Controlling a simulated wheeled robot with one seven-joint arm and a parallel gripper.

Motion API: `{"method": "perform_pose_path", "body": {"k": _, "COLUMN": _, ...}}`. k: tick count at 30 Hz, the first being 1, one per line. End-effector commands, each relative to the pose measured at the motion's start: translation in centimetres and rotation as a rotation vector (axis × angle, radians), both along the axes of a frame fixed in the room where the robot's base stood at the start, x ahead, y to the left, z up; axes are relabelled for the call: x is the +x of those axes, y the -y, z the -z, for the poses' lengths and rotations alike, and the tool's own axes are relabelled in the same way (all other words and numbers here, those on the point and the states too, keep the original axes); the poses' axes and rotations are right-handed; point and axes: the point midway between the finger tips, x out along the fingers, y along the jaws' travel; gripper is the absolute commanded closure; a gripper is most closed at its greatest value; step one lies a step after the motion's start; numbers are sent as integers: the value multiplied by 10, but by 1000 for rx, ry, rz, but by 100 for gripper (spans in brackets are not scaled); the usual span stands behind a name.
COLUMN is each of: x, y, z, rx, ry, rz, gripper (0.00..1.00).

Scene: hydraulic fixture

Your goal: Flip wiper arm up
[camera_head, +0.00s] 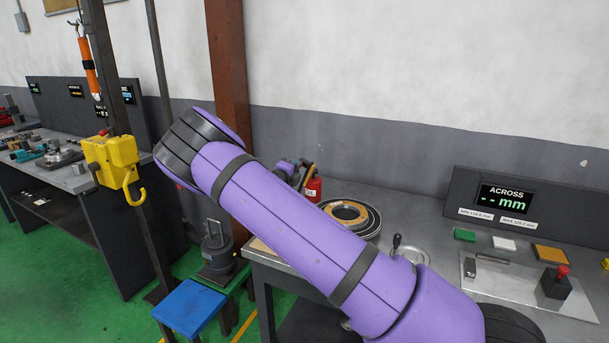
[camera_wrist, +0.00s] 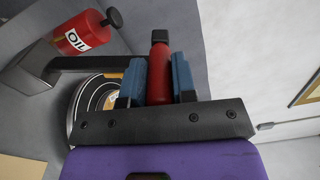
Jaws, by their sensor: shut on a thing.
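In the wrist view, my gripper (camera_wrist: 159,65) has its two blue finger pads on either side of a red, black-topped grip (camera_wrist: 160,68) and is shut on it. A dark bar (camera_wrist: 88,63), which looks like the wiper arm, runs sideways from near the left finger above the round fixture (camera_wrist: 76,112). Whether the red grip joins this bar is hidden by the fingers. In the head view the round fixture (camera_head: 372,225) with its tan ring sits on the bench. My purple arm reaches across that view, and the fingers cannot be made out there.
A red oil container (camera_wrist: 82,35) stands close to the dark bar; it also shows in the head view (camera_head: 313,190). On the bench to the right are a gauge display (camera_head: 505,197), coloured blocks and a metal plate. A yellow hoist hook (camera_head: 130,185) hangs at left, above a blue stool (camera_head: 190,307).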

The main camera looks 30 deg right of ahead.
Motion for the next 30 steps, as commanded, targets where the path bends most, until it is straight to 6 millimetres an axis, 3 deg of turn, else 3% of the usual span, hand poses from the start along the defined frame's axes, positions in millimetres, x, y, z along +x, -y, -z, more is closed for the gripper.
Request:
{"method": "perform_pose_path", "body": {"k": 13, "x": 37, "y": -29, "z": 0, "rx": -164, "ry": -210, "rz": -1, "gripper": 100}}
{"method": "perform_pose_path", "body": {"k": 30, "x": 47, "y": -37, "z": 3, "rx": -163, "ry": -209, "rz": -1, "gripper": 100}}
